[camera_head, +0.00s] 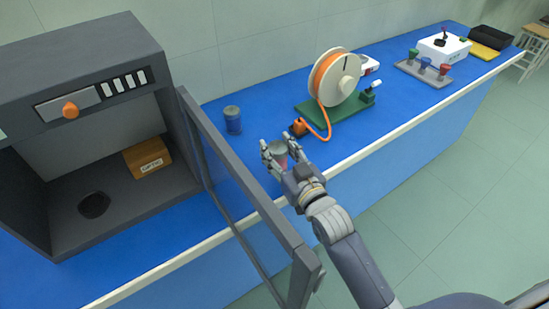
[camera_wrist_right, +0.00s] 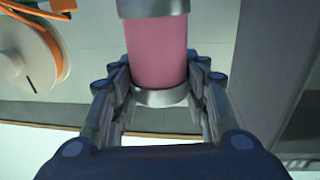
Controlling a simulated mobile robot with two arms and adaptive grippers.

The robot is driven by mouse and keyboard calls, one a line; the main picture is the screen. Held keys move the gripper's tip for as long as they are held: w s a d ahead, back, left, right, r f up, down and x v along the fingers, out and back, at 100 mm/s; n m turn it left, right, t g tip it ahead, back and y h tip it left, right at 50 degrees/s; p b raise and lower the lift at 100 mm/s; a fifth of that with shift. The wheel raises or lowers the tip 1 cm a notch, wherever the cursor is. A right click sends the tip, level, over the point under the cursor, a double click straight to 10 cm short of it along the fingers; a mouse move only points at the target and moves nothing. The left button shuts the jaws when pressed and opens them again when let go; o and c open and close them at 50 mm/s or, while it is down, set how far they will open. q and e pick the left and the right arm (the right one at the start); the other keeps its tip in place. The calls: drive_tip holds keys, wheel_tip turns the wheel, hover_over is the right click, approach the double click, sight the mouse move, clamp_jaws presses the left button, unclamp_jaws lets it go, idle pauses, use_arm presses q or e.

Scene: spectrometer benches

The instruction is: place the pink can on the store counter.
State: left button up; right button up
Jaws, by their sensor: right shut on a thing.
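The pink can (camera_head: 282,161), with grey metal ends, is between the fingers of my right gripper (camera_head: 279,147) in the head view, partly hidden by them. In the right wrist view the pink can (camera_wrist_right: 158,50) sits between the two fingers of my right gripper (camera_wrist_right: 160,78), which is shut on it. The can is over the front part of the long blue counter (camera_head: 385,105). I cannot tell whether its base touches the counter. Which surface is the store counter is not labelled. My left gripper is not in view.
A dark cabinet (camera_head: 75,45) with its door (camera_head: 245,190) swung open stands left, holding an orange box (camera_head: 147,157). A reel (camera_head: 338,77) on a green base, with an orange hose, is close right. Farther right is a grey tray (camera_head: 423,72).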

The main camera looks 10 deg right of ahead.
sight(283, 167)
wheel_tip(283, 167, down, 4)
drive_tip(key=shift+f, duration=0.1)
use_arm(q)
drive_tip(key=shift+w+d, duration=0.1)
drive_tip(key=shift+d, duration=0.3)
use_arm(e)
drive_tip(key=shift+f, duration=0.1)
drive_tip(key=shift+f, duration=0.2)
drive_tip(key=o, duration=1.1)
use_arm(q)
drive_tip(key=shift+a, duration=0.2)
